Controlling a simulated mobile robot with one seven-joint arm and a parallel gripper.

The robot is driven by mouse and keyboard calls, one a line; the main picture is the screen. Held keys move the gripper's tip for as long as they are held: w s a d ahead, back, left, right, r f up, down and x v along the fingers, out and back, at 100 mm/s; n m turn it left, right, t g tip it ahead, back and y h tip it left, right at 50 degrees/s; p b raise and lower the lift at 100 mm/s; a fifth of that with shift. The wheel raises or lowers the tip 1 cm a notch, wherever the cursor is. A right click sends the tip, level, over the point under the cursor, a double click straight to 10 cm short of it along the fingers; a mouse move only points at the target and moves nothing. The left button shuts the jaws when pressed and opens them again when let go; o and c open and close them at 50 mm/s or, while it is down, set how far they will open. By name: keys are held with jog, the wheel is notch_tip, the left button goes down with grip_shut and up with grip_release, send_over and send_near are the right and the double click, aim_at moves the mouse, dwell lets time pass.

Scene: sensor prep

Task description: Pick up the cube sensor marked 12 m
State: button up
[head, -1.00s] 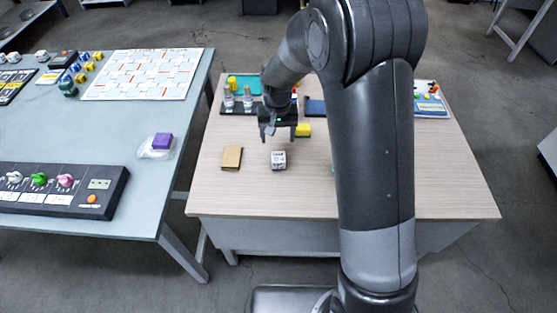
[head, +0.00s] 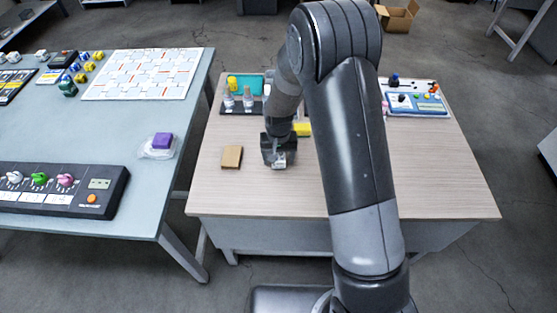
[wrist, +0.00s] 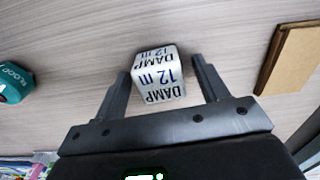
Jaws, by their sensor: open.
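The white cube sensor (wrist: 160,82), printed in dark letters with "12 m" and "DAMP", stands on the wood-topped table (head: 420,180). In the wrist view it lies between the two open fingers of my gripper (wrist: 160,85), with a gap visible on at least the left side. In the head view my gripper (head: 279,160) is low over the table and hides much of the cube (head: 279,166). Whether the fingers touch the cube cannot be told.
A brown flat block (head: 231,157) lies left of my gripper and also shows in the wrist view (wrist: 290,60). A yellow block (head: 302,129) is behind. A teal object (wrist: 14,82) is at the wrist view's left. The table front is clear.

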jog(key=c, duration=1.1)
